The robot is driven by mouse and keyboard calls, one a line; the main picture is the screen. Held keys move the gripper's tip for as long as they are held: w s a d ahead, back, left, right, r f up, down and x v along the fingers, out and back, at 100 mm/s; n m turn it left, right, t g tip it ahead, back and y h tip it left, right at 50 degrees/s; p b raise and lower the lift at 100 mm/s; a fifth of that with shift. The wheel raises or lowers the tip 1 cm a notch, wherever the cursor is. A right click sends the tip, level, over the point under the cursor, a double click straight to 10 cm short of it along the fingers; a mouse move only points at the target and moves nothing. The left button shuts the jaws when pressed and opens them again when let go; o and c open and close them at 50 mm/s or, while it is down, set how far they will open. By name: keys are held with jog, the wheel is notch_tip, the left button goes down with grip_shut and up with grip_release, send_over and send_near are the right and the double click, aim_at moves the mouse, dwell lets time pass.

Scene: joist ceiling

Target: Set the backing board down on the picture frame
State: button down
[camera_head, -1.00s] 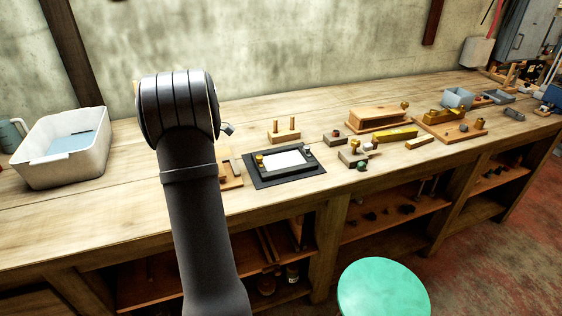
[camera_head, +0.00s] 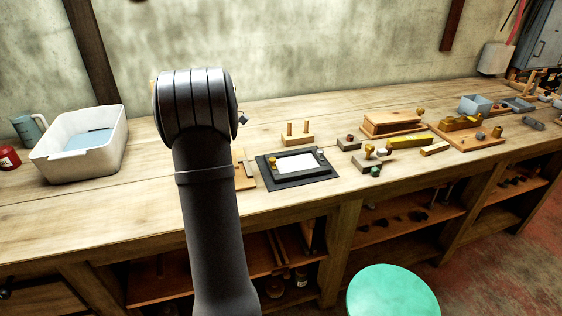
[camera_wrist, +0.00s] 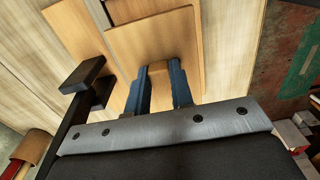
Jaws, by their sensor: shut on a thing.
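In the wrist view, the two blue-grey fingers of my gripper (camera_wrist: 160,76) are shut on a brown raised part of a flat tan wooden board, which I take as the backing board (camera_wrist: 160,35). Another tan wooden piece (camera_wrist: 80,28) lies beside and partly under it. I cannot tell whether the board touches anything below. In the head view my arm hides the gripper. A tan wooden piece (camera_head: 243,172) shows just right of the arm. Right of that, a dark frame around a white sheet, probably the picture frame (camera_head: 310,176), lies flat on the bench.
A white tub (camera_head: 110,152) stands at the left, with a red can (camera_head: 9,158) beyond it. A peg block (camera_head: 297,139) stands behind the dark frame. Small blocks and wooden fixtures (camera_head: 390,125) fill the right. A green stool (camera_head: 392,292) stands in front.

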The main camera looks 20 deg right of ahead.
jog(key=w+d, duration=0.2)
jog(key=d, duration=1)
send_over(301, 163)
jog(key=shift+f, duration=1.5)
jog(key=shift+f, duration=0.15)
jog(key=shift+f, duration=1)
jog(key=shift+f, duration=0.3)
jog(key=c, duration=1.2)
grip_release()
